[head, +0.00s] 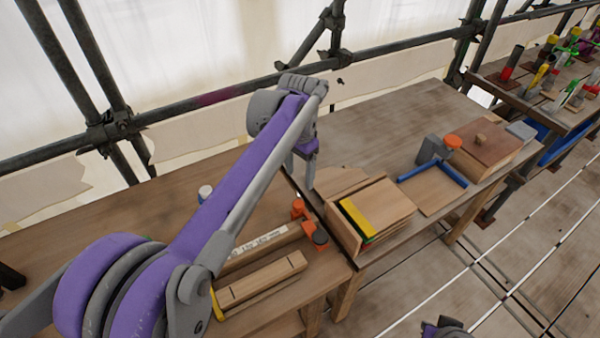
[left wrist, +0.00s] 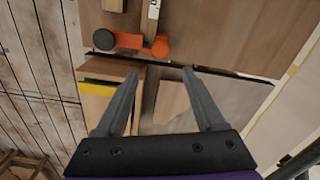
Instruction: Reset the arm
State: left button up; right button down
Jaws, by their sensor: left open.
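My left arm (head: 215,205), purple and grey, reaches in from the left over the wooden tables. My left gripper (head: 303,178) points down above the seam between two tables, near the wooden box. In the left wrist view the left gripper (left wrist: 161,73) has its two grey fingers spread apart with nothing held between them. A small purple and dark part (head: 445,327) at the bottom edge of the head view looks like mine; no right gripper fingers show.
A wooden box (head: 385,205) with a yellow strip stands beside the seam. An orange clamp (head: 302,212) and wooden bars (head: 260,282) lie on the near table. A blue-edged tray (head: 435,190) and brown box (head: 485,145) sit farther right. Scaffold pipes (head: 230,92) run behind.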

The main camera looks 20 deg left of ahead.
pick_arm(q)
jog(key=shift+s, duration=0.1)
jog(key=s+f+n+t, duration=0.2)
jog(key=s+f, duration=0.3)
jog(key=s, duration=0.6)
jog(key=s+f+n+t, duration=0.3)
jog(key=s+f, duration=0.2)
jog(key=s, duration=0.6)
jog(key=shift+d+f, duration=0.2)
jog(key=shift+d, duration=0.15)
jog(key=shift+s, duration=0.1)
jog(key=shift+c, duration=0.3)
